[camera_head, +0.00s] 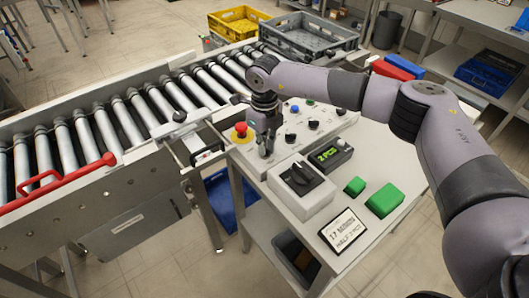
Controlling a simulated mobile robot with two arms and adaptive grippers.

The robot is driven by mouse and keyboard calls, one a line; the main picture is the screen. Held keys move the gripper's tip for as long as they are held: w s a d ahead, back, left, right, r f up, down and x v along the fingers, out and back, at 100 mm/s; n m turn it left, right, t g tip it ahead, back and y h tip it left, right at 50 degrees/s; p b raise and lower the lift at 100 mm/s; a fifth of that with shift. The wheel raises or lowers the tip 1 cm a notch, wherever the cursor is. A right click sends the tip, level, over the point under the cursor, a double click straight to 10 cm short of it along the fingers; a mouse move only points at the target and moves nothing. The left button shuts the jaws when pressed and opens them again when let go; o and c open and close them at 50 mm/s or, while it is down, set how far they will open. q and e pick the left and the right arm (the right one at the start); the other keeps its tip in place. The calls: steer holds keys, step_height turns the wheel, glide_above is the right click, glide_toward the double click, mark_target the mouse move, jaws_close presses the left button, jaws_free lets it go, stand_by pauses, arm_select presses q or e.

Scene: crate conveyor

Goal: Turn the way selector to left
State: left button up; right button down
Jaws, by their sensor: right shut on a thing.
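The control panel (290,150) is a light grey sloped box on the table beside the conveyor. It has a red emergency button (240,129), a blue button (295,108) and a front row of small black selector knobs, one of them the black knob (290,137). My right gripper (266,153) points down at the left end of that row. It is shut on a knob there, seemingly the way selector, which its fingers mostly hide. I cannot read the labels or the knob's direction. My left gripper is not in view.
A grey box with a large black rotary switch (301,178), a small display (330,154), green blocks (385,199) and a sign (343,230) stand in front of the panel. A roller conveyor (130,120) runs behind to the left. Grey (310,50) and yellow crates (239,22) stand at its far end.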

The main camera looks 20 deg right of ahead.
steer(key=n+b, duration=0.3)
steer(key=n, duration=0.1)
steer(key=shift+f+b, duration=0.15)
steer(key=shift+b, duration=0.15)
steer(key=shift+n+b, duration=0.75)
steer(key=shift+n, duration=0.45)
steer(key=shift+r, duration=0.2)
steer(key=c, duration=1.7)
jaws_free()
step_height(320, 180, up, 12)
